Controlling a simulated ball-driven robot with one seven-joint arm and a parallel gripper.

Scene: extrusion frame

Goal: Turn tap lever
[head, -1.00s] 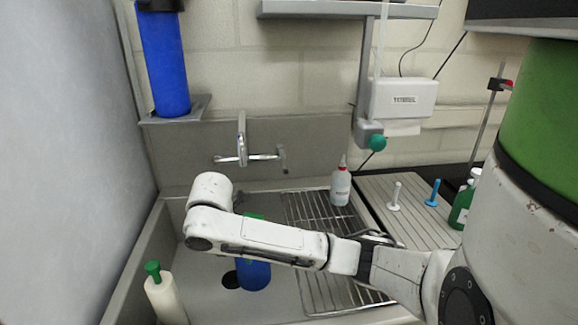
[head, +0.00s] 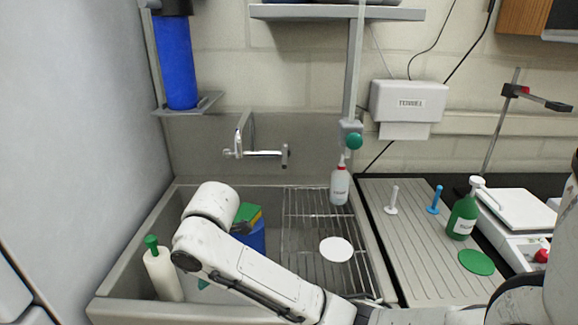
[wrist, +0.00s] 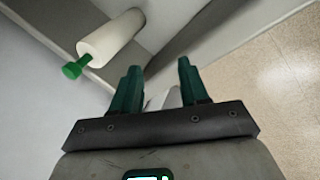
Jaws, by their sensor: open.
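The metal wall tap (head: 256,152) is on the back wall above the sink in the head view, with an upright pipe and a horizontal bar. A lever-like end (head: 285,155) hangs at the bar's right side; its exact turn is hard to tell. My gripper (wrist: 158,72) shows in the wrist view with its two green fingers apart and nothing visible between them. The tap is not in the wrist view.
A white bottle with a green cap (head: 162,274) stands at the sink's left; it also shows in the wrist view (wrist: 110,38). A blue container (head: 250,236) is partly behind my arm. A wire rack (head: 305,215) holds a squeeze bottle (head: 340,185). A blue cylinder (head: 176,62) stands on a shelf.

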